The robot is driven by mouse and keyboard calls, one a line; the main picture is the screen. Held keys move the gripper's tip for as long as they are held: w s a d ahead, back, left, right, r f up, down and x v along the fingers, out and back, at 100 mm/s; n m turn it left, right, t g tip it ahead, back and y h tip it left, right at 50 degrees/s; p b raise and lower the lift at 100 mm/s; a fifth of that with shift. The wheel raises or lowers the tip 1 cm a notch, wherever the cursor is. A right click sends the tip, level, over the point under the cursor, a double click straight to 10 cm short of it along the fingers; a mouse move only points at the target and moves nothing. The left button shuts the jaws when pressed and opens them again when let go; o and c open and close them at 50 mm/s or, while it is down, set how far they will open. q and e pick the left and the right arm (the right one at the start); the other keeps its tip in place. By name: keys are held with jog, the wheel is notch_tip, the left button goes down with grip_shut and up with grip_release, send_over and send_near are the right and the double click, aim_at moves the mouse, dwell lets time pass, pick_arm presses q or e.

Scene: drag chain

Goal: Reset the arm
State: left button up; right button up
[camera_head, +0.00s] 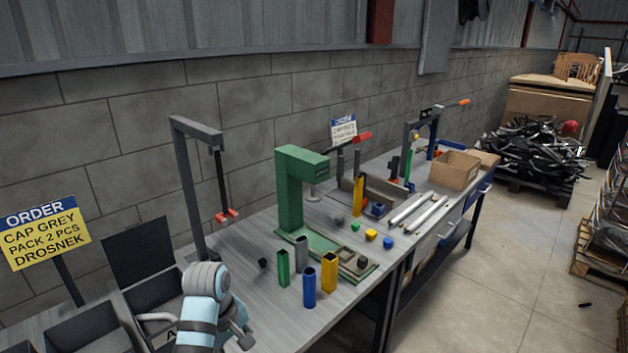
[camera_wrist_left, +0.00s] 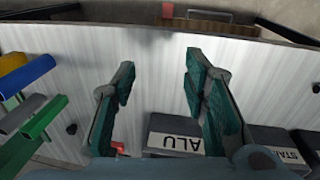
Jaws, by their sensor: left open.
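My left gripper (camera_wrist_left: 158,85) is open and empty in the left wrist view, its two teal-padded fingers apart above the light grey tabletop. My blue and grey left arm stands at the bottom left in the head view, in front of dark bins; its fingertips are not clear there. A bin labelled ALU (camera_wrist_left: 175,142) lies under and beside the right finger in the left wrist view. My right gripper is not in view.
Green (camera_head: 283,268), blue (camera_head: 309,286) and yellow (camera_head: 329,272) tubes stand beside a green press (camera_head: 290,190) on the workbench. A dark frame (camera_head: 187,180) hangs a red-ended tool (camera_head: 227,215) over the table. An order sign (camera_head: 42,235) stands at left.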

pick_arm(q)
jog(key=s+a+f+m+t+y, duration=0.1)
jog(key=s+a+f+m, duration=0.35)
jog(key=s+f, duration=0.7)
jog(key=s+a+r+m+t, duration=0.1)
jog(key=s+a+m, duration=0.15)
jog(key=s, duration=0.55)
jog(key=s+a+r+m, duration=0.1)
jog(key=s+r+m, duration=0.15)
jog(key=s, duration=0.55)
notch_tip(320, 180, down, 22)
jog(key=s+a+g, duration=0.1)
jog(key=s+a, duration=0.1)
jog(key=s, duration=0.1)
jog(key=s+f+g, duration=0.1)
jog(key=s+f, duration=1)
jog(key=s, duration=0.1)
jog(key=shift+s+a+m+y, duration=0.3)
jog(key=shift+s+a+m, duration=0.05)
jog(key=shift+a, duration=0.05)
